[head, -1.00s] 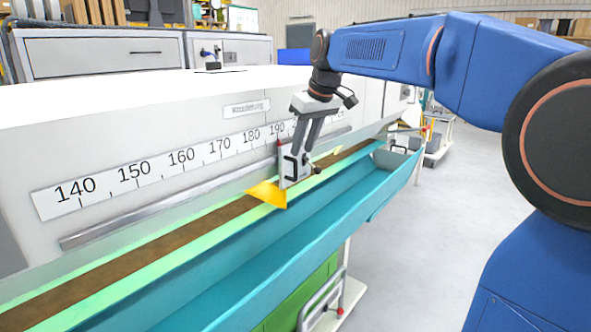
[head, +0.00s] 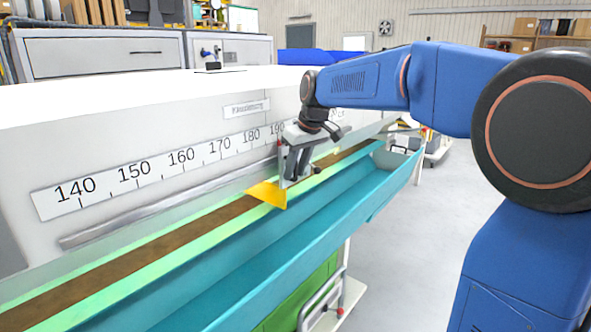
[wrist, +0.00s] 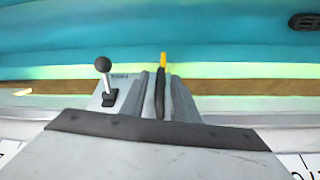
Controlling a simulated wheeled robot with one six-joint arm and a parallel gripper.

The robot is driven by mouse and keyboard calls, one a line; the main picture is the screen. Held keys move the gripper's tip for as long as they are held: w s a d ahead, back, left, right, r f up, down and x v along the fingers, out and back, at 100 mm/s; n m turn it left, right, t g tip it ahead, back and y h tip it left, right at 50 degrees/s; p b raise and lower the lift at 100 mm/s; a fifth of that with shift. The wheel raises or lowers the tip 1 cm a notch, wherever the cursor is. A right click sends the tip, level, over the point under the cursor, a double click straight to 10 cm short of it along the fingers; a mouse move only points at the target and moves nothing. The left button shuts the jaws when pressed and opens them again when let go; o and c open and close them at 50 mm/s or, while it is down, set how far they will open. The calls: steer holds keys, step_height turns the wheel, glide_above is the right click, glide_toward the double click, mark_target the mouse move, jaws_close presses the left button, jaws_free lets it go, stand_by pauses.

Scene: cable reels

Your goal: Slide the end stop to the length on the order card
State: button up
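The end stop is a grey block with a yellow plate (head: 268,193) and an upright pointer, on the brown-and-green channel. Its pointer stands by the 190 mark of the scale (head: 158,165). A black-knobbed lever (wrist: 103,66) sits on it, left of my fingers in the wrist view. My gripper (head: 294,172) is down at the end stop, covering its black handle in the head view. In the wrist view, my gripper's fingers (wrist: 163,95) stand close on either side of a dark upright part; whether they press on it is unclear. No order card is visible.
A teal trough (head: 330,200) runs along the front of the channel. A metal rail (head: 150,215) lies below the scale on the white housing (head: 130,115). A grey cabinet (head: 100,55) stands behind. Floor at right is open.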

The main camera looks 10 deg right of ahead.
jaws_close()
steer(key=s+a, duration=1.2)
steer(key=a, duration=0.4)
steer(key=shift+o, duration=0.9)
jaws_free()
steer(key=shift+r, duration=0.1)
steer(key=v, duration=1.7)
steer(key=shift+r, duration=0.2)
